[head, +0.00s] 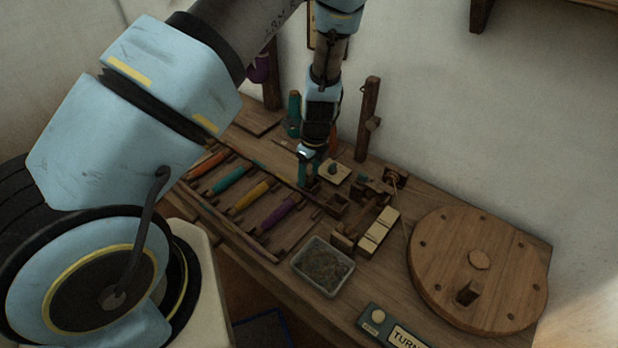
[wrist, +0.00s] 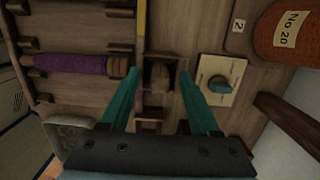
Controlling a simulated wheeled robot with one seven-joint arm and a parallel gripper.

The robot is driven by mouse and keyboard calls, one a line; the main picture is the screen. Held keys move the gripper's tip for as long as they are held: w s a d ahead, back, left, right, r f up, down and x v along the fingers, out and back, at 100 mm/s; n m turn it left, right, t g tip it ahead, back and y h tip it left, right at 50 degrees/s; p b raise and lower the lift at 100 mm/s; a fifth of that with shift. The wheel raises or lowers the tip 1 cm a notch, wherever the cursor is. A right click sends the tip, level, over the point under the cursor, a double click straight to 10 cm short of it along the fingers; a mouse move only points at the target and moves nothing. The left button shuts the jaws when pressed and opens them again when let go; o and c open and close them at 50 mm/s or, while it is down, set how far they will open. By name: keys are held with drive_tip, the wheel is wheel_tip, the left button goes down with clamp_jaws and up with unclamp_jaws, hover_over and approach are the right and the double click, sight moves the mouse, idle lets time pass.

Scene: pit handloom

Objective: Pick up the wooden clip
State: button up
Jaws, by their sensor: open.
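A small brown wooden piece (wrist: 159,76), which looks like the wooden clip, sits in a dark wooden holder in the wrist view. My gripper (wrist: 160,70) is open, with its two teal fingers apart on either side of that piece in the picture. No contact shows, and I cannot tell the height gap. In the head view my gripper (head: 308,172) points down over the bench, between the bobbin rack and the knob plate. There the clip is too small and dark to make out clearly.
The head view shows a bin (head: 322,267) and large wooden disc (head: 480,261).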

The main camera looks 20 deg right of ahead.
drive_tip(key=shift+c, duration=0.2)
clamp_jaws()
idle(0.4)
